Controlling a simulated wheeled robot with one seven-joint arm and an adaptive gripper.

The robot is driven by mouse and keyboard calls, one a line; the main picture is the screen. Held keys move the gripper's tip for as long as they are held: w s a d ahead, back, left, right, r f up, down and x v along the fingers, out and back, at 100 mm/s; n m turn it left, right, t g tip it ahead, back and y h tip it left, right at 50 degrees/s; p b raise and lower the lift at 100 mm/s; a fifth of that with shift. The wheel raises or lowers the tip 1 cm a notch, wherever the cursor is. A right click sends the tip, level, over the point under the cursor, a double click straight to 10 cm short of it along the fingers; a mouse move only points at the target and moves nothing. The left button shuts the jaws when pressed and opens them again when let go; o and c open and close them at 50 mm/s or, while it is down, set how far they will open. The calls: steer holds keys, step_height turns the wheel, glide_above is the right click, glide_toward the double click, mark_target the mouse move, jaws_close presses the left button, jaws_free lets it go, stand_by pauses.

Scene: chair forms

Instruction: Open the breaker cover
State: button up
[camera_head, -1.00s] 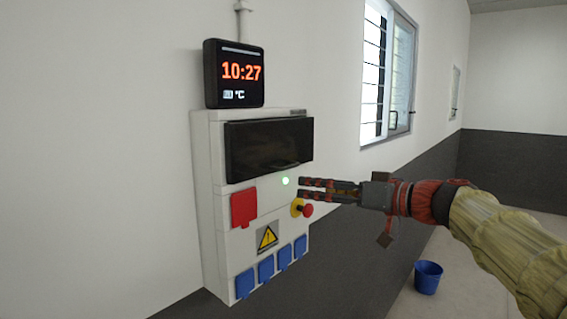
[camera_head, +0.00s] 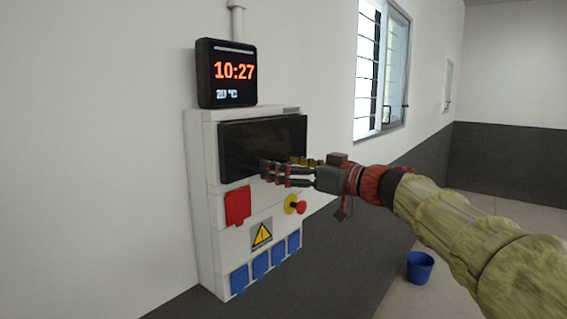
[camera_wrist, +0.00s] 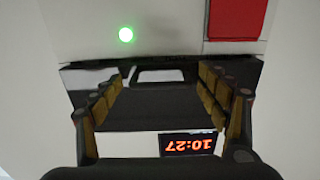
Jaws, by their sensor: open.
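The breaker cover (camera_head: 256,140) is a dark, glossy panel on the upper front of a white electrical box (camera_head: 205,215). It looks shut. My gripper (camera_head: 265,173) is in front of the cover's lower edge, fingers pointing left; the head view does not show whether they touch it. In the wrist view, which is upside down, the dark cover (camera_wrist: 150,112) lies between and beyond the spread fingers of my gripper (camera_wrist: 163,82). Nothing is held. My fingers hide part of the cover's lower edge in the head view.
A clock display (camera_head: 227,73) sits above the box. Below the cover are a red socket cap (camera_head: 238,206), a red stop button (camera_head: 300,207), a warning sign (camera_head: 262,235) and several blue sockets (camera_head: 261,264). A blue bucket (camera_head: 419,268) stands on the floor.

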steer(key=shift+a, duration=0.1)
steer(key=shift+c, duration=0.9)
steer(key=c, duration=1.5)
steer(key=shift+o, duration=0.2)
